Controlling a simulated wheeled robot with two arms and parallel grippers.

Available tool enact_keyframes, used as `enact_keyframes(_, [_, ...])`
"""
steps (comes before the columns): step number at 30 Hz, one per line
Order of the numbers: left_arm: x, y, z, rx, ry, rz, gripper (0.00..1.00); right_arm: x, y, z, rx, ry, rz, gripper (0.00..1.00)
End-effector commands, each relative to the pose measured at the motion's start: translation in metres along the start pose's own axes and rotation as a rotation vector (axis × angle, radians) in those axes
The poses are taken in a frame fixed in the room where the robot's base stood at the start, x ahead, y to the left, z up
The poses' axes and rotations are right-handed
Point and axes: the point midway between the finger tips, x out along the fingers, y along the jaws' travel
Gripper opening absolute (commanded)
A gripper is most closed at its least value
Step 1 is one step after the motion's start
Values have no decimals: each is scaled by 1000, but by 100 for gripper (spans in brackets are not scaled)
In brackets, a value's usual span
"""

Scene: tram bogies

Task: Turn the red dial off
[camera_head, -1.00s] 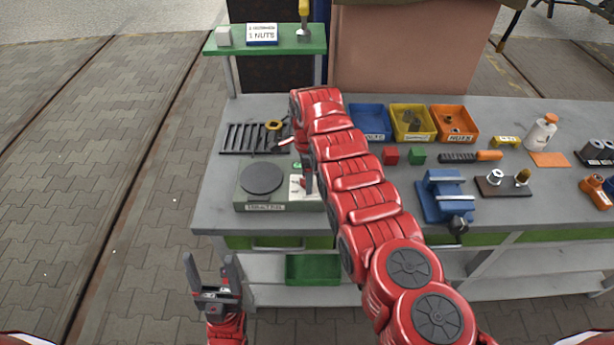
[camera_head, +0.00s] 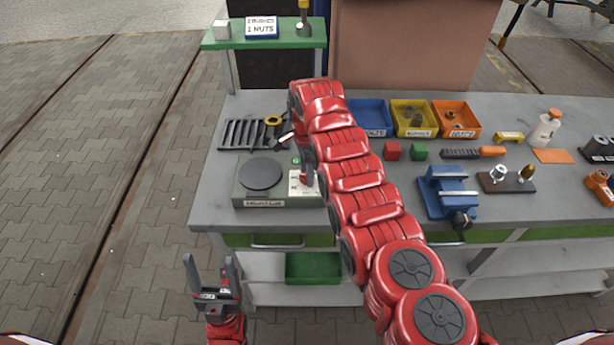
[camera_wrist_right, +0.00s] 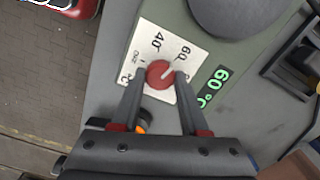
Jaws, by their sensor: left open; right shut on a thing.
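The red dial (camera_wrist_right: 160,74) sits on a white printed scale plate (camera_wrist_right: 143,47) with the marks 40 and 60. A white pointer line on the dial aims to the upper right in the right wrist view, towards the 60 side. My right gripper (camera_wrist_right: 159,77) is shut on the dial, a finger on each side. In the head view my right arm reaches down to the device (camera_head: 263,204), and the dial is largely hidden there by the gripper. A lit green display (camera_wrist_right: 213,88) appears to read 60. My left gripper (camera_head: 212,264) is open and empty, in front of the bench.
A dark round plate (camera_head: 261,174) tops the device, left of the dial. A black slotted rack (camera_head: 243,134) lies behind it. Blue (camera_head: 370,117), yellow (camera_head: 413,118) and orange (camera_head: 455,120) bins and a blue vise (camera_head: 446,193) stand right of my right arm.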

Motion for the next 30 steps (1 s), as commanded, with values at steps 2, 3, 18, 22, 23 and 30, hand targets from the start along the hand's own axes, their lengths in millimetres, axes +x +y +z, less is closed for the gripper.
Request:
enact_keyframes(2, [-15, 1, 2, 0, 0, 0, 69, 6, -1, 0, -65, 0, -3, 0])
enact_keyframes(3, [-20, 1, 3, 0, 0, 0, 69, 6, -1, 0, -102, 0, -4, 0])
enact_keyframes(18, [-66, 3, 11, 0, 0, 0, 69, 2, -2, 0, -576, 1, -4, 0])
enact_keyframes(22, [-69, 3, 12, 0, 0, 0, 69, 0, -2, 0, -700, 1, -4, 0])
enact_keyframes(23, [-69, 3, 12, 0, 0, 0, 69, 0, -2, 0, -729, 0, -3, 0])
enact_keyframes(30, [-65, 3, 11, 0, 0, 0, 69, -2, -2, 1, -958, 0, -1, 0])
